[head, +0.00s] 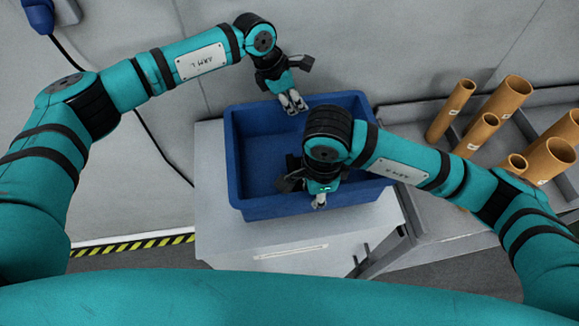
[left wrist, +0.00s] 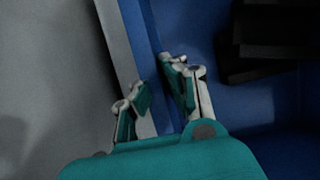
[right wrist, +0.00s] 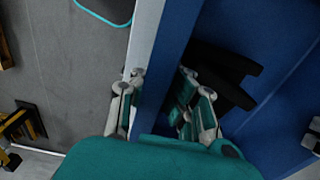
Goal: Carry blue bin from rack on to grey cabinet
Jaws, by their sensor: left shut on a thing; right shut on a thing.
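The blue bin (head: 262,165) is over the top of the grey cabinet (head: 225,236), roughly level; I cannot tell whether its base touches. My left gripper (head: 292,102) is shut on the bin's far wall. In the left wrist view, its fingers (left wrist: 158,88) straddle the blue wall (left wrist: 143,45). My right gripper (head: 320,200) is shut on the near wall, close to its middle. In the right wrist view, its fingers (right wrist: 160,88) are on either side of the blue wall (right wrist: 175,45). The visible bin interior looks empty; my right arm hides part of it.
The grey rack (head: 435,232) stands to the right of the cabinet, with several brown cardboard tubes (head: 505,96) upright on it. A grey wall (head: 370,40) is behind the cabinet. A black cable hangs at left, and yellow-black striped tape (head: 135,245) runs along the floor.

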